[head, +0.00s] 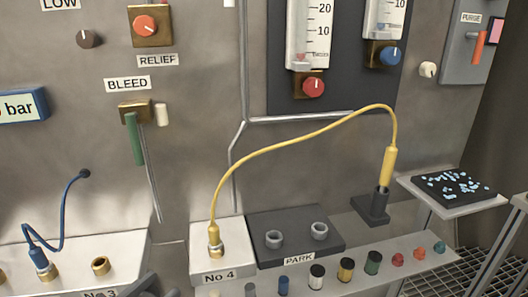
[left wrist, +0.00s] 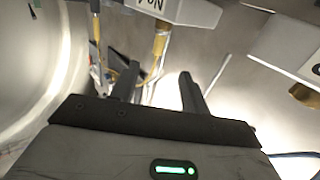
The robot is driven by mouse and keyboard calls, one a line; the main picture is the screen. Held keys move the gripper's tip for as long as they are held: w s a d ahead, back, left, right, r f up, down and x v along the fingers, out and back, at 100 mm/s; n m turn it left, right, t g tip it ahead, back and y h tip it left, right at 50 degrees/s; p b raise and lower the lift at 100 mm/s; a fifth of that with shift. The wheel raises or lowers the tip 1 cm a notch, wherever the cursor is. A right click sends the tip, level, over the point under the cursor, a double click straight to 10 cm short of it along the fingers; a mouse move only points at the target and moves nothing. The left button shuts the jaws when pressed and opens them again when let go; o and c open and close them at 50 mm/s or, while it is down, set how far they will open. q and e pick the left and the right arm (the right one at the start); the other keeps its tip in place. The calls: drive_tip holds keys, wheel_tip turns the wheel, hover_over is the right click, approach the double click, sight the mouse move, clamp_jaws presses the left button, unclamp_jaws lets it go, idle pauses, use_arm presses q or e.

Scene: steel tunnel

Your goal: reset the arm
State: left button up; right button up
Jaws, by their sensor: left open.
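My left gripper (head: 155,287) shows only as dark finger parts at the bottom edge of the head view, in front of the No 3 and No 4 blocks. In the left wrist view the gripper (left wrist: 158,88) is open, with its two dark fingers apart. I see nothing held between them. Beyond the fingers, a yellow and brass hose end (left wrist: 160,42) hangs by the No 4 block (left wrist: 185,10). My right gripper is not in view.
A yellow hose (head: 290,143) arches from the No 4 block (head: 216,262) to a dark holder (head: 372,208). The dark PARK block (head: 290,250) has two empty sockets. A blue hose (head: 62,222) enters the No 3 block (head: 105,248). Several coloured caps line a ledge (head: 330,285).

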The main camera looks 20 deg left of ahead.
use_arm(q)
drive_tip(key=d+f+g+p, duration=0.2)
drive_tip(key=d+f, duration=0.3)
drive_tip(key=d, duration=0.3)
drive_tip(key=d+f+g+p, duration=0.2)
drive_tip(key=d+f+g, duration=0.3)
drive_tip(key=d, duration=0.3)
drive_tip(key=shift+s+f, duration=0.35)
drive_tip(key=shift+f, duration=0.45)
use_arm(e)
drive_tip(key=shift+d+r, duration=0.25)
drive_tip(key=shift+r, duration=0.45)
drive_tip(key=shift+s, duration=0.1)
